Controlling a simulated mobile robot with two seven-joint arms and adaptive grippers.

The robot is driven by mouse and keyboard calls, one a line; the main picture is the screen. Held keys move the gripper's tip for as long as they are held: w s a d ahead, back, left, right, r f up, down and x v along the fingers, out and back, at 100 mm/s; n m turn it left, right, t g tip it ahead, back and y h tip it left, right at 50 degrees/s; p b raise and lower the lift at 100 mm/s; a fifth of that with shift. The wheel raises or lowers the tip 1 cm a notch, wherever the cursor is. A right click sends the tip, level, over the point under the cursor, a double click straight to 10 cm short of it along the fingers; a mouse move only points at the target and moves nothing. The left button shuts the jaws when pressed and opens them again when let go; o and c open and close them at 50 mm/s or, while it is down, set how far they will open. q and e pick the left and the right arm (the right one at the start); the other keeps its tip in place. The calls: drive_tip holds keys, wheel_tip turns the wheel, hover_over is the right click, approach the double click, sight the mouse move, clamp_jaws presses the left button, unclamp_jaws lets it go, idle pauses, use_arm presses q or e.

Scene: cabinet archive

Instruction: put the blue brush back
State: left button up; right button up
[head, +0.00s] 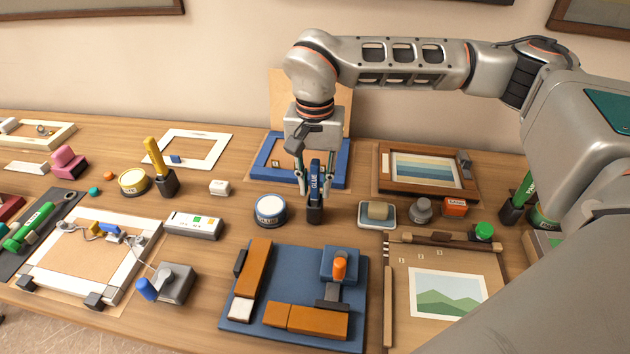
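The blue brush (314,182), marked "GLUE", stands upright in a small black holder (314,212) near the middle of the table. My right gripper (315,190) points down with one finger on each side of the brush handle. The fingers look spread, with slim gaps to the handle, so the gripper appears open around it. The brush's lower end is hidden inside the holder. My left gripper is not in view.
A blue frame (257,167) lies behind. A blue board (232,325) with orange blocks lies in front.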

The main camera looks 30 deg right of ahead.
sight(314, 163)
idle(0.3)
drive_tip(key=shift+f+b, duration=0.15)
drive_tip(key=shift+b, duration=0.4)
wheel_tip(314, 163, up, 8)
drive_tip(key=shift+a+r, duration=0.1)
drive_tip(key=shift+a, duration=0.05)
drive_tip(key=shift+s, duration=0.1)
